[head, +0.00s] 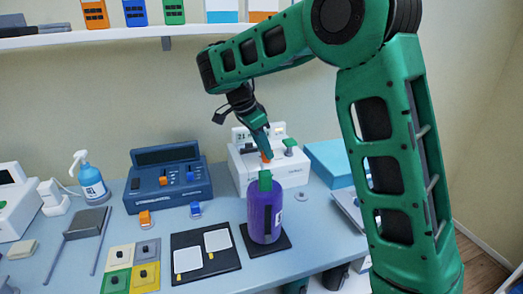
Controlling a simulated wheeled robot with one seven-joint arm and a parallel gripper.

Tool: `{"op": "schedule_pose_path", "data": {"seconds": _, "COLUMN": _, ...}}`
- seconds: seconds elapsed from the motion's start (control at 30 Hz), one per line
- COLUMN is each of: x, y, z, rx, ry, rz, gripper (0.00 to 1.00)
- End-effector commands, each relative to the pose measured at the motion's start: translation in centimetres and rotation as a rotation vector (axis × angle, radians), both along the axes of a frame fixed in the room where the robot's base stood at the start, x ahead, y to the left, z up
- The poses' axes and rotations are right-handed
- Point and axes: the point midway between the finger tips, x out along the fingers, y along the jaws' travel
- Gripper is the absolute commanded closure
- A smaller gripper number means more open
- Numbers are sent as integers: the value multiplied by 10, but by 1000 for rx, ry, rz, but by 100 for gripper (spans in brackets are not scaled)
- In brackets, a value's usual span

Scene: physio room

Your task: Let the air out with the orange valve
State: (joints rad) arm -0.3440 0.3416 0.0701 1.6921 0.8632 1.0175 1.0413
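An orange valve (267,156) shows on top of a white device (290,172) with a small display, at the back of the table. My gripper (267,150) points down at the valve, its tip at or just above it. I cannot tell whether they touch. The fingers look like one narrow teal shape, so whether they are open or shut is unclear.
A purple bottle (262,218) stands upright on a dark pad in front of the device. A green knob (290,144) sits right of the valve. A blue console (160,188) stands left, a light-blue box (329,158) right. A shelf (110,36) runs above.

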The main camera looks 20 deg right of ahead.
Motion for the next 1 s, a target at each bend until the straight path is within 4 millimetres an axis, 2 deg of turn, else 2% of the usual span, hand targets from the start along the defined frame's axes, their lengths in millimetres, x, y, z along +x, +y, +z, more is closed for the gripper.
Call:
{"op": "schedule_pose_path", "data": {"seconds": 0.33, "x": -1, "y": 0, "z": 0, "rx": 0, "ry": 1, "rz": -1, "gripper": 73}}
{"op": "schedule_pose_path", "data": {"seconds": 0.47, "x": -1, "y": 3, "z": 6, "rx": 0, "ry": 1, "rz": 2, "gripper": 73}}
{"op": "schedule_pose_path", "data": {"seconds": 0.9, "x": -4, "y": 32, "z": 74, "rx": 1, "ry": -2, "rz": 1, "gripper": 73}}
{"op": "schedule_pose_path", "data": {"seconds": 1.0, "x": -5, "y": 35, "z": 84, "rx": -1, "ry": 1, "rz": 0, "gripper": 73}}
